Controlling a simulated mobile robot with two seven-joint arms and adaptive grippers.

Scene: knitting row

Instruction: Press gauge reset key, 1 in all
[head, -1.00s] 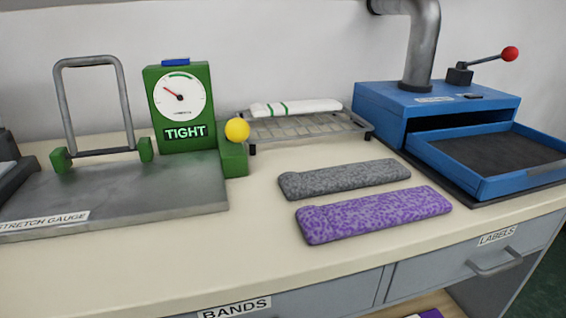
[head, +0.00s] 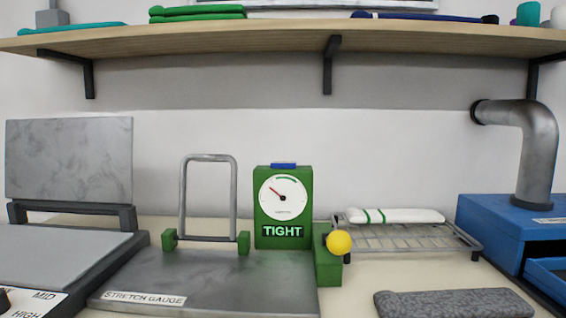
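The stretch gauge is a green box (head: 261,212) with a round white dial (head: 283,197) and a lit "TIGHT" sign, standing upright near the middle of the head view. A flat blue key (head: 283,165) sits on its top. The dial's red needle points to the upper left. A grey metal plate (head: 220,278) labelled "STRETCH GAUGE" lies in front, with a grey hoop frame (head: 208,158) on green feet at its left. A yellow ball knob (head: 339,242) is at a green block (head: 327,273) right of the gauge. Neither gripper is in view.
A wooden shelf (head: 200,42) with folded fabrics runs above the bench. A wire rack (head: 400,240) holding a white green-striped roll (head: 395,216) stands right of the gauge. A grey band (head: 455,304), blue machine (head: 495,218) and pipe (head: 537,150) are further right. A hinged press (head: 70,160) is at left.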

